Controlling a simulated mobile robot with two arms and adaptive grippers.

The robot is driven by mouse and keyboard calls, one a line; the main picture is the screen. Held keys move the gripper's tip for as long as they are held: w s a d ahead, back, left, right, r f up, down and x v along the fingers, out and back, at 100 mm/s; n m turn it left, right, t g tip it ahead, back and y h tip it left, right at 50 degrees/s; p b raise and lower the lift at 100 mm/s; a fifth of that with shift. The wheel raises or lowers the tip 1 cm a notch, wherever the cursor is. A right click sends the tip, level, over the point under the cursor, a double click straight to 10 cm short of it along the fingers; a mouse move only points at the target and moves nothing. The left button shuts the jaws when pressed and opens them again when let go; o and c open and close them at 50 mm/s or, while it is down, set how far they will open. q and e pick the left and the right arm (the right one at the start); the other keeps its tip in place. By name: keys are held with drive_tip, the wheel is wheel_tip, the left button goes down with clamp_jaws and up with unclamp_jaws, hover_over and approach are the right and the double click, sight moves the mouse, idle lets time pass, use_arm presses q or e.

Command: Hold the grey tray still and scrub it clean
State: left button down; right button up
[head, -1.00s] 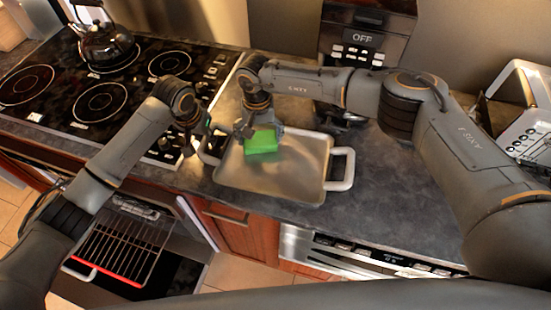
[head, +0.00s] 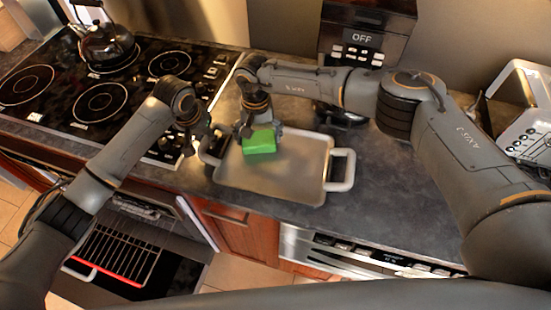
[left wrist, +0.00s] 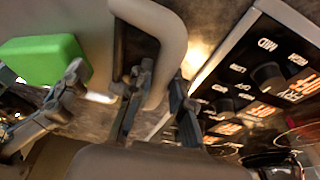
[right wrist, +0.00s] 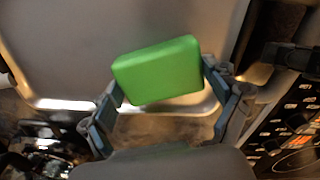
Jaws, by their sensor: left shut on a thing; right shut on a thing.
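The grey tray (head: 285,185) lies on the dark counter, with a handle at each side. My left gripper (head: 201,143) is at its left handle; the left wrist view shows the fingers on either side of that handle (left wrist: 177,45), shut on it. My right gripper (head: 251,129) is shut on a green sponge (head: 260,142), over the left part of the tray towards the back. In the right wrist view the sponge (right wrist: 158,70) sits between the two fingertips. Whether its underside touches the tray is hidden. No distinct stain shows on the visible tray surface.
The black stovetop (head: 100,95) with a kettle (head: 103,42) is at the left. A toaster (head: 522,110) stands at the far right and an appliance reading OFF (head: 365,38) at the back. An oven with a wire rack (head: 115,258) is open below. Counter right of the tray is clear.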

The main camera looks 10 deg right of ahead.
use_arm(q)
drive_tip(key=shift+w+a, duration=0.1)
use_arm(e)
drive_tip(key=shift+s+d+f, duration=0.1)
drive_tip(key=shift+s+d, duration=0.1)
drive_tip(key=shift+d, duration=0.4)
drive_tip(key=shift+s+d, duration=0.15)
drive_tip(key=shift+d, duration=0.45)
use_arm(q)
drive_tip(key=shift+d+r, duration=0.1)
drive_tip(key=shift+d, duration=0.1)
use_arm(e)
drive_tip(key=shift+w+a, duration=0.25)
drive_tip(key=shift+a, duration=0.6)
drive_tip(key=shift+w+a, duration=0.2)
drive_tip(key=shift+a, duration=0.65)
drive_tip(key=shift+w+a, duration=0.25)
drive_tip(key=shift+a, duration=0.35)
drive_tip(key=shift+r, duration=0.25)
